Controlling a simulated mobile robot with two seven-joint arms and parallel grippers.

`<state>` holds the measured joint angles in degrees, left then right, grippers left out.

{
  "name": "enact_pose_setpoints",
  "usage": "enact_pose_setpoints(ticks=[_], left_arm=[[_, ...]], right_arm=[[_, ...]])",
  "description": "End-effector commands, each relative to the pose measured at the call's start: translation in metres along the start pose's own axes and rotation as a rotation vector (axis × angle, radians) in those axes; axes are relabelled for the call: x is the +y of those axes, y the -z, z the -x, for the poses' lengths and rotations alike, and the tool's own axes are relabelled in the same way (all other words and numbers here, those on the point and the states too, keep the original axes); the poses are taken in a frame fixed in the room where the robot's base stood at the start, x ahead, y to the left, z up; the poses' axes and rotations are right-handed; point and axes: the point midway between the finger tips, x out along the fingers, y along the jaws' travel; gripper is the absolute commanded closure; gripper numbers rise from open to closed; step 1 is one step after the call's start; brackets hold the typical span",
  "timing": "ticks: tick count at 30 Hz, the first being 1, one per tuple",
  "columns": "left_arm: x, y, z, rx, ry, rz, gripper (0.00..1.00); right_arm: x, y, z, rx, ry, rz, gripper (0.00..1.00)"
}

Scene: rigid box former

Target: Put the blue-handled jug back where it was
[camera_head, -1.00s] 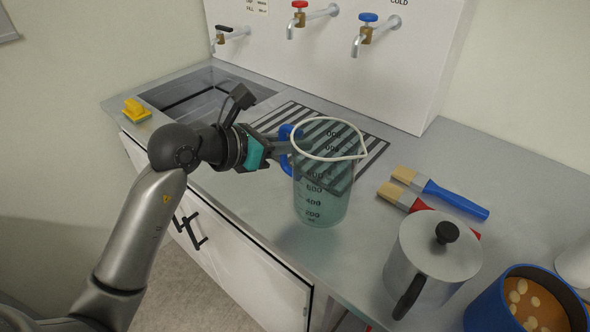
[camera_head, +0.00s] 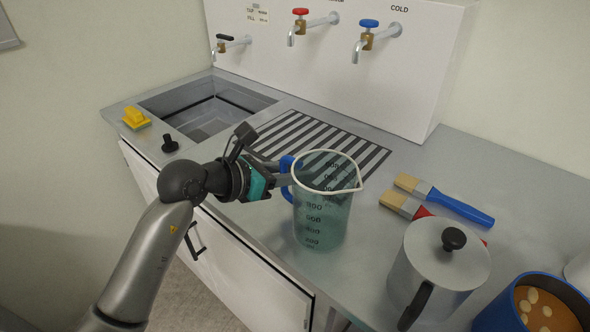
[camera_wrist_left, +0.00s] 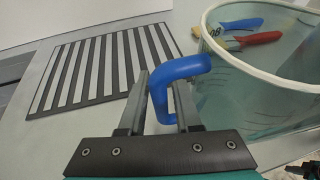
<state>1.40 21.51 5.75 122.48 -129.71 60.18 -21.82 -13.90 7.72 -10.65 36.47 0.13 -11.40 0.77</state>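The clear, teal-tinted jug (camera_head: 322,215) with printed graduations and a pale rim stands roughly upright in front of the striped drain area. Its blue handle (camera_wrist_left: 180,70) is on its left side, and its spout points right. My left gripper (camera_head: 283,175) reaches in from the left. Its two fingers (camera_wrist_left: 160,100) lie on either side of the handle and look shut on it. I cannot tell whether the jug's base touches the counter or is slightly above it.
The black-striped drain area (camera_head: 345,150) is bare behind the jug. The sink (camera_head: 205,110) is at back left, beside a yellow sponge (camera_head: 135,117). Brushes with blue (camera_head: 460,207) and red handles, a lidded metal pot (camera_head: 440,270) and a blue pot (camera_head: 520,310) crowd the right.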

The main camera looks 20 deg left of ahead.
Motion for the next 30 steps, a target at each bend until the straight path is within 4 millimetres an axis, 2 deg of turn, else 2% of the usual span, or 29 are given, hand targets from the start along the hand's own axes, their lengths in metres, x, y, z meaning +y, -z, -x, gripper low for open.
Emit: enact_pose_setpoints(ticks=[1,3,4,14,17,30], left_arm=[[0.0,0.0,0.0,0.0,0.0,0.0,0.61],[0.0,0.0,0.0,0.0,0.0,0.0,0.53],[0.0,0.0,0.0,0.0,0.0,0.0,0.52],[0.0,-0.005,0.003,-0.001,0.0,0.0,0.52],[0.001,-0.003,0.015,0.0,-0.002,0.0,0.52],[-0.001,-0.003,0.094,0.003,0.0,-0.001,0.52]], right_arm=[[0.0,0.001,0.0,0.002,0.0,0.0,1.0],[0.0,0.001,0.0,0.002,0.0,-0.001,1.0],[0.0,0.001,0.0,0.002,0.0,-0.001,1.0],[-0.003,-0.001,0.004,-0.002,0.004,-0.001,1.0],[-0.004,-0.004,0.005,-0.006,0.006,-0.001,1.0],[-0.014,-0.018,0.015,-0.033,0.02,0.0,1.0]])
